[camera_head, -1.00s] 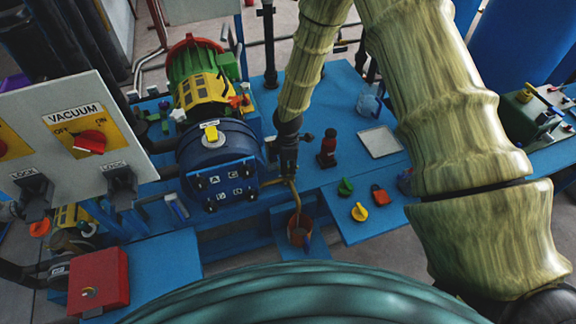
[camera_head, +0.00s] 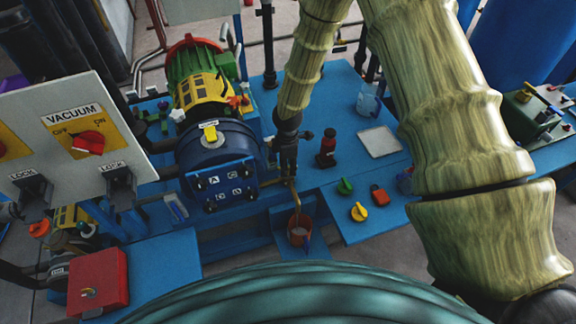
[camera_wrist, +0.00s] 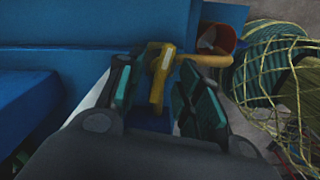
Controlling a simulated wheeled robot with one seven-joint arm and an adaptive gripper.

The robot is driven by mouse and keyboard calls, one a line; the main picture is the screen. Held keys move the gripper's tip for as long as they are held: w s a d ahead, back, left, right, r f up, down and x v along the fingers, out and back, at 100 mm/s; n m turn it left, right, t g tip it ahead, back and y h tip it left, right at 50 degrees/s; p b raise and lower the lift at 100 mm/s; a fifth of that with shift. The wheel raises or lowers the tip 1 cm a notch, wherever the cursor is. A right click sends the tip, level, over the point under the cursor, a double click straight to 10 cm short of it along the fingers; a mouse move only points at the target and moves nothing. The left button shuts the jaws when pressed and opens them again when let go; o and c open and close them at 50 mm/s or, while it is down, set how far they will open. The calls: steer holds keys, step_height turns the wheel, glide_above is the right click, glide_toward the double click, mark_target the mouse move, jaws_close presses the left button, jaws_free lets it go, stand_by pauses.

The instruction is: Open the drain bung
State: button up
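The drain bung appears as a yellow handle (camera_wrist: 158,82) in the wrist view, standing between my two fingers. A tan pipe (camera_wrist: 205,60) runs from its upper end toward a red bucket (camera_wrist: 226,38). My gripper (camera_wrist: 152,95) is open around the handle, with a visible gap on the left finger's side; I cannot tell whether the right finger touches it. In the head view my gripper (camera_head: 287,158) is beside the dark blue autoclave vessel (camera_head: 217,160) and hides the handle. The tan pipe (camera_head: 295,200) comes down below it toward the bucket (camera_head: 300,230).
A vacuum panel (camera_head: 75,130) and red box (camera_head: 98,279) are at left.

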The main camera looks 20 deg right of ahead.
mark_target(288, 168)
step_height(288, 168, up, 11)
stand_by(0.5)
steer(key=shift+r, duration=0.1)
stand_by(0.3)
steer(key=s+a+f+m+y, duration=0.2)
steer(key=s+f+m, duration=0.3)
steer(key=s+f, duration=0.55)
steer(key=s+d+f+m, duration=0.1)
steer(key=s+f+m, duration=0.2)
steer(key=s, duration=0.5)
steer(key=s+d+f+m+h, duration=0.1)
steer(key=s+d+f+m, duration=0.1)
steer(key=s, duration=0.7)
steer(key=s+d+f+m+h, duration=0.1)
steer(key=s+d+f+m, duration=0.1)
steer(key=s+m, duration=0.4)
steer(key=s+f, duration=0.1)
steer(key=s, duration=0.2)
steer(key=shift+d+f, duration=0.2)
steer(key=shift+f, duration=0.2)
